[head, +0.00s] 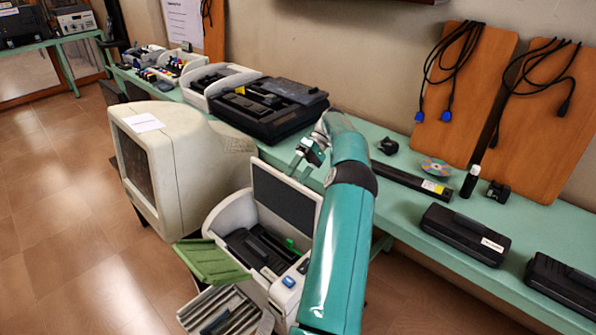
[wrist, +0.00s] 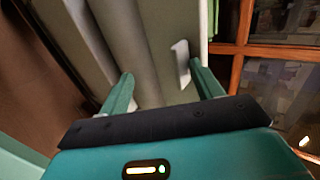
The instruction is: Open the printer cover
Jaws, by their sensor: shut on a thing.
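The printer (head: 268,250) is a white and dark machine standing at the front edge of the green table. Its cover (head: 285,195) stands raised, nearly upright, with the dark inner side showing and the inside of the printer exposed. My gripper (head: 300,163) is at the top edge of the cover, on its back side. In the wrist view my gripper (wrist: 161,72) has its two fingers apart, with the pale grey cover (wrist: 125,35) between them and a small white tab (wrist: 181,62) near the right finger. The exact contact is hard to see.
An old beige monitor (head: 170,170) stands left of the printer. A black open machine (head: 268,108) lies behind on the table. A green flap (head: 212,262) and a grey tray (head: 225,312) stick out in front. A black bar (head: 410,182) and toner cartridges (head: 465,235) lie right.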

